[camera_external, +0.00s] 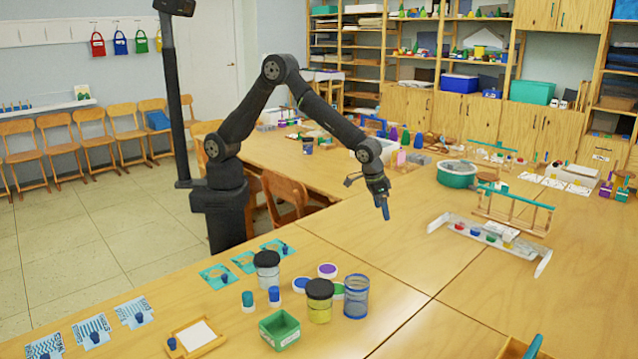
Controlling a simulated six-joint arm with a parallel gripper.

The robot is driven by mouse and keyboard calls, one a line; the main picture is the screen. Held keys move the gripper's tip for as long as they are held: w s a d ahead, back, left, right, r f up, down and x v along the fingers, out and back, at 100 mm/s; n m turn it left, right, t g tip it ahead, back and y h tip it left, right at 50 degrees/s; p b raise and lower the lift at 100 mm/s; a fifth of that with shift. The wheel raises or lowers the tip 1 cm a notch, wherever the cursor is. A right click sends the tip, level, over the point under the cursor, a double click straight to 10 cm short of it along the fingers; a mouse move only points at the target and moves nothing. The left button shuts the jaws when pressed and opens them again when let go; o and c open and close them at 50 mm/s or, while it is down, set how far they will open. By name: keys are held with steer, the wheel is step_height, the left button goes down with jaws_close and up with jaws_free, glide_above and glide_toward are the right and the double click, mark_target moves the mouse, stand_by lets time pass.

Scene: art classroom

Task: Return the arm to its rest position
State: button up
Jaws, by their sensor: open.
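My gripper (383,206) hangs from the end of my dark arm, pointing down above the wooden table (405,260). It is open, with nothing seen between its fingers. My arm rises from its base at the left, bends at a high elbow and slopes down to the right. The gripper is apart from the jars and stands behind and to the right of them in the picture. The finger detail is small.
Below the gripper stand a clear blue-rimmed jar (356,297), a black-lidded yellow jar (319,302) and a green box (280,329). A teal tub (457,174) and a wooden rack (512,212) are to the right. Table between them is clear.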

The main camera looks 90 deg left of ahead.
steer(key=w+a+n, duration=0.1)
steer(key=w+a, duration=0.2)
steer(key=a, duration=0.7)
steer(key=w+a+n, duration=0.2)
steer(key=w+a, duration=0.1)
steer(key=a, duration=0.7)
steer(key=shift+a+y, duration=0.3)
steer(key=shift+y, duration=0.1)
